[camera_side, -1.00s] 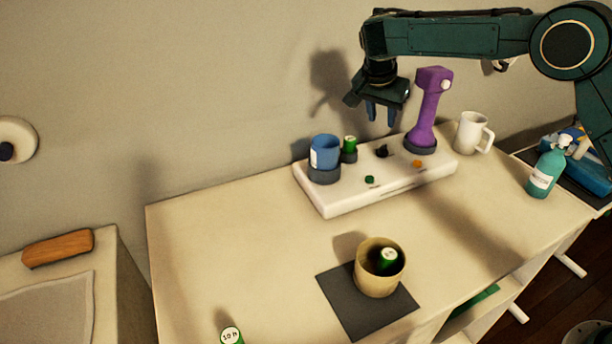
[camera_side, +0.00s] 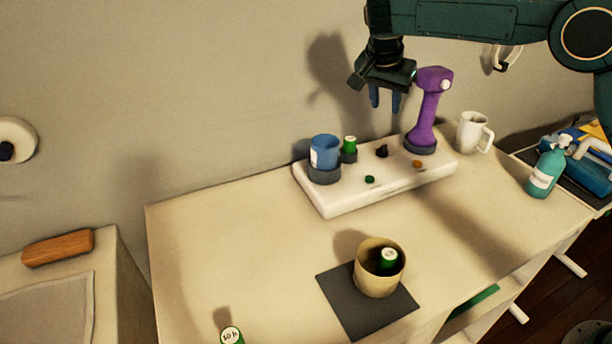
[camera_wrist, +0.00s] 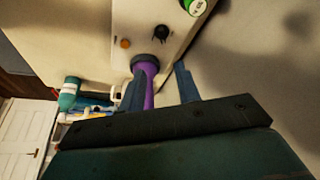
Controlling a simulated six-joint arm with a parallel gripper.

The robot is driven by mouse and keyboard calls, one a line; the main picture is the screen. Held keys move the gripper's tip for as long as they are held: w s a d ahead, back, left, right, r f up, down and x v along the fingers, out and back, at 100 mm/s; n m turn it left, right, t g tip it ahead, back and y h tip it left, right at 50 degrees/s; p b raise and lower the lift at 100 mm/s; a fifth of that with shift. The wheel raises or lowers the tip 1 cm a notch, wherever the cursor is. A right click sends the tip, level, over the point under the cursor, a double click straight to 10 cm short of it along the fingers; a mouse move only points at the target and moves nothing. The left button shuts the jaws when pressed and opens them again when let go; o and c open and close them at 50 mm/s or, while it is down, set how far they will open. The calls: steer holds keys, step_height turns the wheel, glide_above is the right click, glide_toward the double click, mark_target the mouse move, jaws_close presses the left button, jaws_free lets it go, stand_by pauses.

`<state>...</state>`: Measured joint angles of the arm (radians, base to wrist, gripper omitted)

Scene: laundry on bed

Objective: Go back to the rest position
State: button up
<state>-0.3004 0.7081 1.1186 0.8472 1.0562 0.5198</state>
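My gripper (camera_side: 385,98) hangs in the air above the back of the white tray, just left of the purple tool (camera_side: 430,110). Its two blue fingers are apart with nothing between them. The fingers (camera_wrist: 160,88) also show in the wrist view, with the purple tool (camera_wrist: 148,68) visible beyond them. The purple tool stands upright in a dark holder on the white tray (camera_side: 345,203).
A blue cup (camera_side: 325,152) and a green cylinder (camera_side: 350,145) stand on the tray. A white mug (camera_side: 472,132) and a teal bottle (camera_side: 545,172) are at right. A tan pot (camera_side: 372,280) on a dark mat (camera_side: 340,300) holds a green-sided cylinder (camera_side: 388,258).

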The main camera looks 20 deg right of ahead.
steer(key=s+d+r+n+t+y, duration=0.1)
steer(key=s+d+r+n, duration=0.2)
steer(key=s+r, duration=0.45)
steer(key=s+d+r+n+t+y, duration=0.1)
steer(key=s+d+r+n, duration=0.25)
steer(key=s, duration=0.75)
steer(key=s+f+n+y, duration=0.1)
steer(key=s+f+n, duration=0.1)
steer(key=s, duration=0.9)
steer(key=s+a+f+n+t, duration=0.1)
steer(key=s+f+n, duration=0.2)
steer(key=s, duration=0.7)
steer(key=shift+s+f+y, duration=0.2)
steer(key=shift+s+y, duration=0.15)
steer(key=shift+y, duration=0.05)
